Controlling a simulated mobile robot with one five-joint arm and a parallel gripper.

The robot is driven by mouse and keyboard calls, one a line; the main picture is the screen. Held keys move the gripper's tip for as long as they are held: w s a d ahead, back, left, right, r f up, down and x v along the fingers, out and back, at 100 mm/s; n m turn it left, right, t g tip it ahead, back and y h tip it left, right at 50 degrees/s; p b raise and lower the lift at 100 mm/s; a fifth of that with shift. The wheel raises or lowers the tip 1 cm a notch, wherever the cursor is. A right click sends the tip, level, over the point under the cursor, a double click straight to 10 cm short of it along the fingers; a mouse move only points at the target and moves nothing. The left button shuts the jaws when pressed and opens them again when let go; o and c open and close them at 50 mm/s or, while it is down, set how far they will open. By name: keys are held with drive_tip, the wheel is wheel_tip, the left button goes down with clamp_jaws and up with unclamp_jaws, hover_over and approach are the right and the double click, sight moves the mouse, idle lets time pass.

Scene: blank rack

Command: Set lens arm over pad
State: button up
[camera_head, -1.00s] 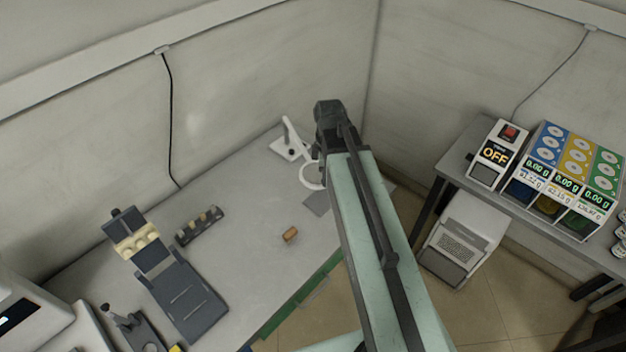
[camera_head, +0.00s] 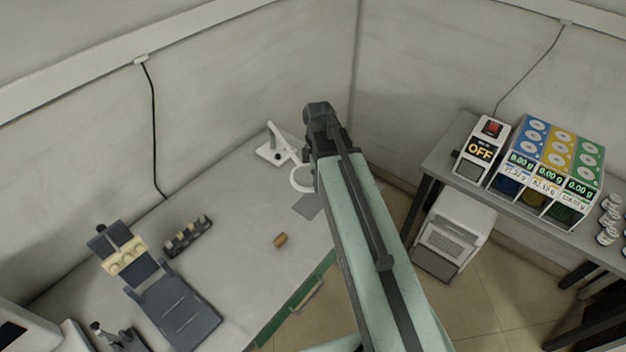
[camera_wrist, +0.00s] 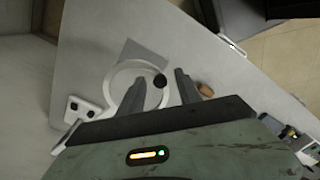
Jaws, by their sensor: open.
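The lens arm is white, with a base (camera_head: 272,153) near the back wall and a round ring (camera_head: 294,184) at its free end. The grey square pad (camera_head: 309,206) lies just in front of the ring. In the wrist view the ring (camera_wrist: 113,82) overlaps the near part of the pad (camera_wrist: 136,52), and most of the pad shows beyond it. A black knob (camera_wrist: 160,81) sits on the ring's right side. My gripper (camera_wrist: 160,76) is open, with its fingers on either side of the knob. In the head view my arm hides most of the gripper.
A small brown block (camera_head: 280,240) lies on the bench (camera_head: 235,265), right of the gripper in the wrist view. A dark rack (camera_head: 188,237) and a dark grey device (camera_head: 178,305) stand at left. A side table (camera_head: 440,160) carries an OFF box (camera_head: 481,152) and dispensers (camera_head: 545,170).

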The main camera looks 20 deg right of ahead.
wheel_tip(320, 180, up, 8)
drive_tip(key=p, duration=0.8)
drive_tip(key=shift+f, duration=0.15)
drive_tip(key=shift+s+a+m, duration=0.1)
drive_tip(key=shift+a+m, duration=0.15)
drive_tip(key=shift+m, duration=0.35)
drive_tip(key=s+a+m, duration=0.2)
drive_tip(key=a+m, duration=0.3)
drive_tip(key=m, duration=0.9)
wheel_tip(320, 180, down, 10)
drive_tip(key=s+b, duration=0.2)
drive_tip(key=b, duration=0.8)
drive_tip(key=shift+s+r, duration=0.2)
drive_tip(key=shift+s, duration=0.15)
